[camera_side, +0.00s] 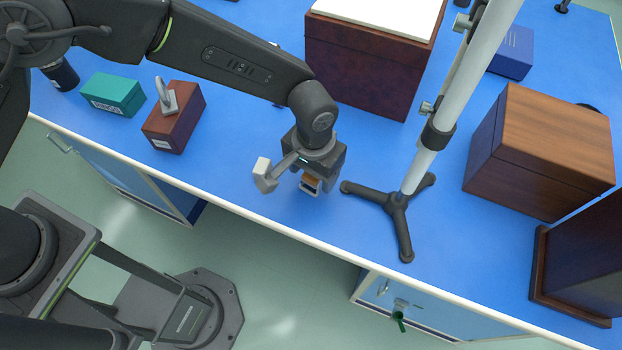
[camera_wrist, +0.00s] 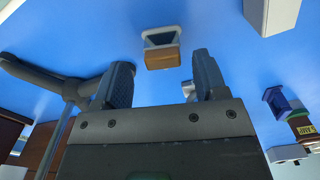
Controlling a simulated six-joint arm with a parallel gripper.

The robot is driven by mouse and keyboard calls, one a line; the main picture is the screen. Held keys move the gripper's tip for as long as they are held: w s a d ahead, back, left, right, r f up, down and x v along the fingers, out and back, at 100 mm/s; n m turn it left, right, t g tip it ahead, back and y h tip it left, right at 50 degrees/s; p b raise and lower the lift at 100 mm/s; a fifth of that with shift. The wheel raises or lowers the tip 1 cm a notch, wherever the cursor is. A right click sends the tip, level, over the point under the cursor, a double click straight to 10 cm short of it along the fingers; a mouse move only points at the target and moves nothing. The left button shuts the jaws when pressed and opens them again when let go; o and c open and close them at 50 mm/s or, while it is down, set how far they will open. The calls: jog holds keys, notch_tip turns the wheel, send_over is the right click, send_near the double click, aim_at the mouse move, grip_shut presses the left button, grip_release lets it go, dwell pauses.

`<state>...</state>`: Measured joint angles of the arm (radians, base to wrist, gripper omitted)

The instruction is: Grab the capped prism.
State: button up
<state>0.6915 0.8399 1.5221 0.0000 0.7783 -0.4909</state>
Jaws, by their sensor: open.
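A small piece with a pale grey body and an orange-brown face, which looks like the capped prism (camera_wrist: 163,50), shows in the wrist view just beyond my fingertips, about midway between them. In the side view it is a small brown and dark piece (camera_side: 310,184) right below my gripper (camera_side: 318,172), partly hidden by it. My gripper (camera_wrist: 161,78) is open, with a wide gap between its two dark fingers and nothing held. The side view does not show clearly whether the fingers touch the piece.
A stand with a dark three-legged foot (camera_side: 396,204) and pale pole is close right of my gripper. A large dark-red box (camera_side: 365,62) stands behind. A wooden box (camera_side: 538,150) is right; a teal box (camera_side: 113,95) and red-brown box (camera_side: 174,124) are left. The bench's front edge is near.

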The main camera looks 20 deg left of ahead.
aim_at(311, 181)
jog(key=f, duration=0.3)
jog(key=shift+s+a+f, duration=0.1)
jog(key=shift+a+f, duration=0.1)
jog(key=shift+f, duration=0.1)
jog(key=c, duration=1)
